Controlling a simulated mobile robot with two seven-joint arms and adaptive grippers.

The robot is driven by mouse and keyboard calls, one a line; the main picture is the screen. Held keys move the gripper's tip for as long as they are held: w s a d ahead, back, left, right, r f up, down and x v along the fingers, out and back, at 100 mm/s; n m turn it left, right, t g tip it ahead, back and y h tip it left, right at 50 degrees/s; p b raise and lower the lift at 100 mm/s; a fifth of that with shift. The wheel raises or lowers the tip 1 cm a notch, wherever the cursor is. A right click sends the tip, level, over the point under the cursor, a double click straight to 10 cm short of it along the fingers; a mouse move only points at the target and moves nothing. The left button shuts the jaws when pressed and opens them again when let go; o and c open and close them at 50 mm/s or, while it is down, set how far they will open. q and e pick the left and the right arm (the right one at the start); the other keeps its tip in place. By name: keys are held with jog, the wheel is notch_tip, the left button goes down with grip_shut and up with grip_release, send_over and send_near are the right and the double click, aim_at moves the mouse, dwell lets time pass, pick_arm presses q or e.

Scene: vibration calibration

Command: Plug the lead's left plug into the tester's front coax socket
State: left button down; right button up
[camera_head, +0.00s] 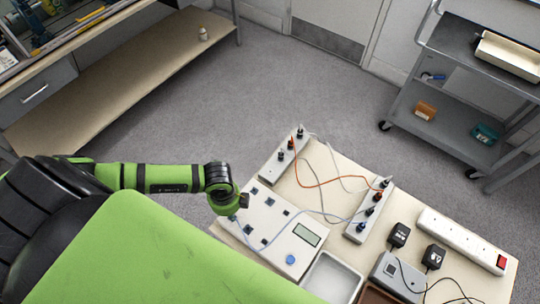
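The tester appears to be the white box (275,226) on the bench at bottom centre, with a grey-green display (307,234), a blue button (290,259) and several small dark sockets on top. I cannot tell which is the front coax socket. A thin pale-blue lead (300,211) loops over the box from the right-hand plug strip (369,211) towards the box's left edge. Its left end lies close to my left gripper (241,204), which is above the box's upper-left edge. The gripper's fingers are small and dark, and its grip is unclear. My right gripper is not in view.
Another plug strip (282,154) stands behind the tester; orange and white leads run between the strips. A grey tray (333,279), two black adapters (398,235) and a white power strip (461,242) occupy the bench's right side. A cart (455,121) stands at upper right.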

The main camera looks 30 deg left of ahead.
pick_arm(q)
jog(key=shift+f, duration=0.3)
jog(key=shift+f, duration=0.6)
dwell(2.4)
jog(key=m, duration=0.4)
jog(key=shift+b, duration=0.3)
jog(key=shift+m, duration=0.8)
jog(key=shift+m+b, duration=0.3)
jog(key=shift+m, duration=0.9)
